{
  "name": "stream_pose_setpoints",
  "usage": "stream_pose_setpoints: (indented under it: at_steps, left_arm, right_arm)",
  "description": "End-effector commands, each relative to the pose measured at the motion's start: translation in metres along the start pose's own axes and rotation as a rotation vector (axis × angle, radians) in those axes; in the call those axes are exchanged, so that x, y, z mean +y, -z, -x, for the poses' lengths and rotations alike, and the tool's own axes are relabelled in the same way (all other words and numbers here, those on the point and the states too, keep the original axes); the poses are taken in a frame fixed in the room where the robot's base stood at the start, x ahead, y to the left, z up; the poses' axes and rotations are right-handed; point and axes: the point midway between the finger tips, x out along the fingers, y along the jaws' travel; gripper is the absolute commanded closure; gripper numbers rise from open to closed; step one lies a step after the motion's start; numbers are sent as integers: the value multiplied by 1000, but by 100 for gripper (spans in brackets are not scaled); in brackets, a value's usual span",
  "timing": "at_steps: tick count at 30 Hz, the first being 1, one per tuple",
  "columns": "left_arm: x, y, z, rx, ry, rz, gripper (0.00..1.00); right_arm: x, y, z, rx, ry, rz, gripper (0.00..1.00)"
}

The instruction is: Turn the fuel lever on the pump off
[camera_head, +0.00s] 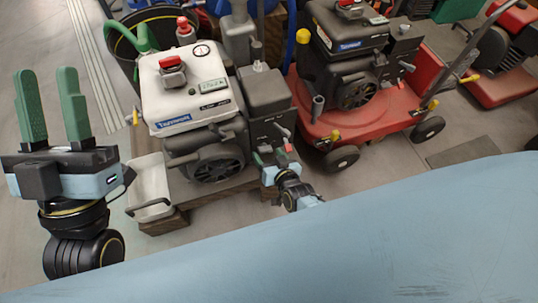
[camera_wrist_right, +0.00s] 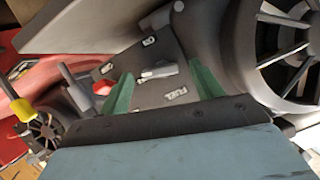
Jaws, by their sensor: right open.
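The pump (camera_head: 190,92) has a white top and a dark engine, and stands on a wooden base. In the right wrist view its dark side panel carries the word FUEL beside a light grey fuel lever (camera_wrist_right: 158,71), which lies nearly level across the picture. My right gripper (camera_head: 273,155) is at this panel, open, its green fingers on either side of the lever in the wrist view (camera_wrist_right: 158,74). I cannot tell whether they touch it. My left gripper (camera_head: 49,88) is open and empty, raised at the left, away from the pump.
A finned wheel-like cover (camera_wrist_right: 285,50) is close beside the right gripper. A red machine (camera_head: 365,110) stands to the right of the pump, and a black bucket (camera_head: 122,45) behind it. Bare floor shows at the left.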

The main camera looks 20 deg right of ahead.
Motion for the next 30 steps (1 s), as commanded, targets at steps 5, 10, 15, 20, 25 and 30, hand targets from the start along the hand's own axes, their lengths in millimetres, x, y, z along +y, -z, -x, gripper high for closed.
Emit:
stream_pose_setpoints:
  at_steps: [5, 10, 15, 20, 25, 30]
  left_arm:
    - [0, 0, 0, -1, 0, 0, 64]
    - [0, 0, 0, -2, 0, 0, 64]
    - [0, 0, -1, -5, 1, -1, 64]
    - [0, -9, -4, -105, 2, 1, 64]
    - [-1, -17, -4, -169, 3, 0, 64]
    - [-1, -19, -4, -183, 4, 0, 64]
  right_arm:
    - [0, 0, 0, 0, 0, 0, 49]
    - [0, 0, 0, 0, 0, 0, 71]
    - [-1, 0, 0, 0, -5, 8, 79]
    - [-3, 2, 1, 0, -47, 102, 79]
    - [-4, 1, 0, 0, -94, 221, 79]
    - [-3, 0, 0, 0, -111, 269, 79]
